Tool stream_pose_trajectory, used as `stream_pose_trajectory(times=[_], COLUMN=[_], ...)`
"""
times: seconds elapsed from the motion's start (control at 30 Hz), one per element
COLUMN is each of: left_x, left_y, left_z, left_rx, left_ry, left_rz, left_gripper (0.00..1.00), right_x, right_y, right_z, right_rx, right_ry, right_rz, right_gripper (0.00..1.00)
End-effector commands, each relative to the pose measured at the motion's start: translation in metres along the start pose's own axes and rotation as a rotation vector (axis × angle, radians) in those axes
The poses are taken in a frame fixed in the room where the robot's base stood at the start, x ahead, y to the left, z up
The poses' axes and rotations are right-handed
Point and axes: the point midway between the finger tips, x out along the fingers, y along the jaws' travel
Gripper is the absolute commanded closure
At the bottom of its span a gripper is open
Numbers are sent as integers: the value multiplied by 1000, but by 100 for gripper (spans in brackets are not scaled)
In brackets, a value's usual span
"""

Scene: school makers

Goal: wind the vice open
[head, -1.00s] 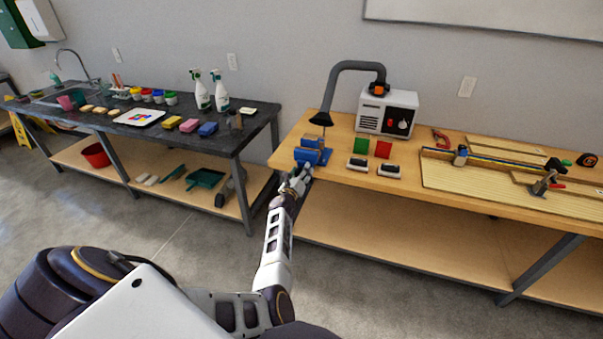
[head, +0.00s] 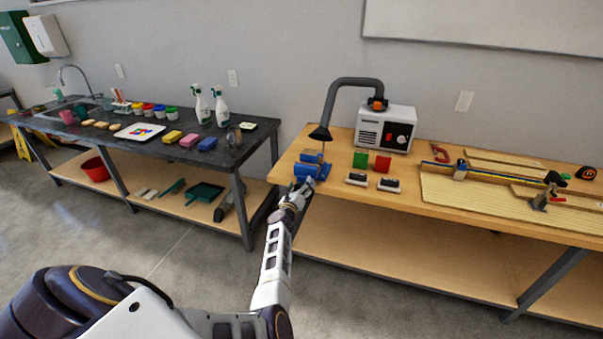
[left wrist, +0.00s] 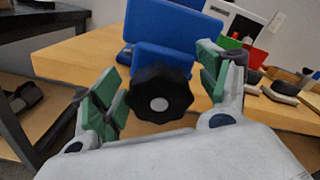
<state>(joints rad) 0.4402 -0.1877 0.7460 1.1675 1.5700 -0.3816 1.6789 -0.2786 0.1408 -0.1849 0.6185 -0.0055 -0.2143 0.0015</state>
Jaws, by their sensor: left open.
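My left gripper (head: 300,187) is at the front of the vice. In the left wrist view the open left gripper (left wrist: 160,92) has one green-padded finger on each side of the knob, with gaps visible at both sides. My right gripper is not in view.
A white extractor unit (head: 385,128), red and green blocks and two black-and-white items stand to the right. A dark sink bench (head: 240,143) is at the left, across a gap.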

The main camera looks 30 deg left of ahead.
Motion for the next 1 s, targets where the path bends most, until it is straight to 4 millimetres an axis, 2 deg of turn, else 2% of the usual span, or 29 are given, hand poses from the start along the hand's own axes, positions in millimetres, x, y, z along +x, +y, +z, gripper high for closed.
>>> stream_pose_trajectory(times=[1.0], left_x=[1], left_y=[-36], left_z=[51], left_rx=[-1], left_ry=[-3], left_rz=[-6], left_gripper=[24], right_x=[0], right_y=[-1], right_z=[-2], right_rx=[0], right_ry=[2], right_rz=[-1], right_gripper=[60])
